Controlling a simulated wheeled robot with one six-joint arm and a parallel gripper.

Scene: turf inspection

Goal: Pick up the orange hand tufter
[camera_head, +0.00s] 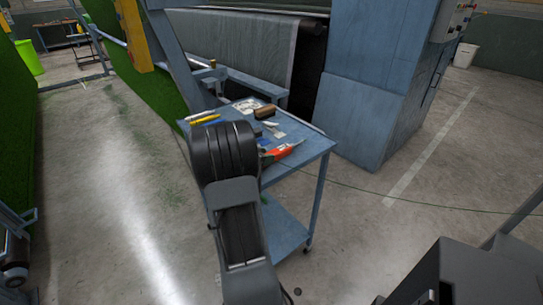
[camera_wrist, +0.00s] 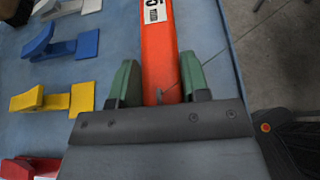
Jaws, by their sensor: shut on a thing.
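The orange hand tufter (camera_wrist: 158,40) has a white label with black print and runs up the middle of the wrist view. My gripper (camera_wrist: 158,78) has green fingertips, one on each side of the tufter's body, and is shut on it. In the head view the orange tufter (camera_head: 281,152) shows near the front right of the blue cart's top (camera_head: 312,149). There my arm hides part of the cart top, and my gripper cannot be made out. I cannot tell whether the tufter touches the cart top.
White, blue (camera_wrist: 62,47), yellow (camera_wrist: 50,100) and red (camera_wrist: 30,168) tools lie left of the tufter. A brown block (camera_head: 264,111) and yellow tool (camera_head: 206,119) sit farther back on the cart. A blue machine cabinet (camera_head: 370,80) stands behind.

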